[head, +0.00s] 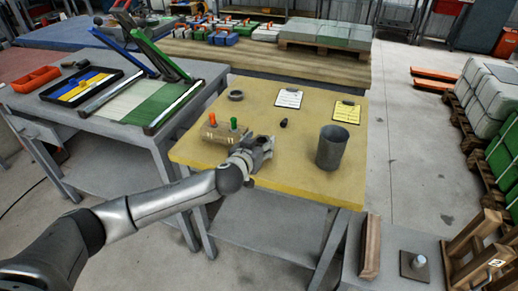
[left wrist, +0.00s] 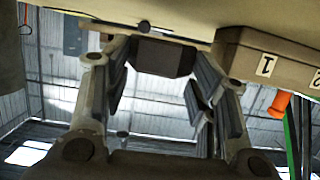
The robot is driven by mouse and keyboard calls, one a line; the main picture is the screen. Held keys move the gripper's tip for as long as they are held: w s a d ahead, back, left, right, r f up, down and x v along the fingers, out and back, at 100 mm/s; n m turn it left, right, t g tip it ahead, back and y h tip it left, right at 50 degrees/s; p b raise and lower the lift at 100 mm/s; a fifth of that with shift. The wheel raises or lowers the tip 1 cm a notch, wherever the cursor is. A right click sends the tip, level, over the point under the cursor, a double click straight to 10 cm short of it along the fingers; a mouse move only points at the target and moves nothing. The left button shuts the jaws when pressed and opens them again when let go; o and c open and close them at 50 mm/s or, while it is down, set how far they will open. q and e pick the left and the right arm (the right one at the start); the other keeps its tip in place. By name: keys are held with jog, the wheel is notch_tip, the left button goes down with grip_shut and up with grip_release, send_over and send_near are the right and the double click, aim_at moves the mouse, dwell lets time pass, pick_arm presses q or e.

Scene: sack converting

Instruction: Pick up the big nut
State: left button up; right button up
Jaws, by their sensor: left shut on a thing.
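The big nut (left wrist: 160,56) shows in the left wrist view as a dark, angular, hexagonal-looking block between my left fingertips. My left gripper (left wrist: 155,75) is shut on it, one finger at each side. In the head view my left gripper (head: 264,146) is over the front middle of the yellow table (head: 300,181), and the nut is largely hidden by the fingers there. I cannot tell whether the nut touches the table. My right gripper is not in view.
A holder (head: 213,131) with orange and green handles stands just left of my gripper. A grey cup (head: 331,148) stands to the right.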

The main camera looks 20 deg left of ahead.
pick_arm(q)
jog(key=s+d+r, duration=0.1)
jog(key=s+r, duration=0.9)
jog(key=s, duration=0.4)
jog(key=shift+d, duration=0.4)
jog(key=shift+r, duration=0.1)
